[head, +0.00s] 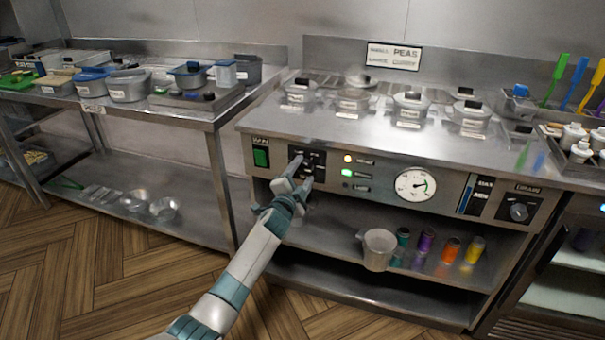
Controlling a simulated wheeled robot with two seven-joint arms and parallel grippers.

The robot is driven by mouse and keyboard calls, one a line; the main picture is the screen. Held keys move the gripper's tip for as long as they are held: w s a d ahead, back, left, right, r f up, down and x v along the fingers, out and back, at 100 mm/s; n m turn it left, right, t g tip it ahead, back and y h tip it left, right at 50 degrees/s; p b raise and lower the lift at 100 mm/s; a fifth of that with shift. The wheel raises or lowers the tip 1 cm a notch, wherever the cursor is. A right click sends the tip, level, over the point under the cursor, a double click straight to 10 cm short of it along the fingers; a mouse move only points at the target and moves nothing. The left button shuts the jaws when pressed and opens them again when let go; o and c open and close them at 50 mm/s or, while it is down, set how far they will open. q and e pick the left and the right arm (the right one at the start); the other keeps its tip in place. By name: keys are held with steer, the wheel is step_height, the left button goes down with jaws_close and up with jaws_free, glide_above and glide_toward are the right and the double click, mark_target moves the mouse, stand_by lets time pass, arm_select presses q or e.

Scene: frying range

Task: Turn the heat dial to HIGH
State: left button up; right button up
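The black heat dial panel (317,158) is on the front of the steel range, right of the green switch. Small white markings show on it, too small to read. My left gripper (303,172) is in front of this panel, its two fingers apart and pointing at it. The fingers cover the lower left of the panel, so the dial knob and its setting cannot be made out. I cannot tell whether the fingers touch it. My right gripper is not in view.
Right of the panel are indicator lamps (347,173), the top and middle ones lit, a round gauge (416,185) and a drain knob (519,212). Lidded pans (410,101) stand on top. A cup (378,248) and several coloured bottles (451,250) stand on the shelf below.

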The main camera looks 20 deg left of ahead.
arm_select(q)
steer(key=shift+s, duration=0.15)
steer(key=s, duration=1.7)
steer(key=shift+a+f+p, duration=0.15)
steer(key=shift+p, duration=0.2)
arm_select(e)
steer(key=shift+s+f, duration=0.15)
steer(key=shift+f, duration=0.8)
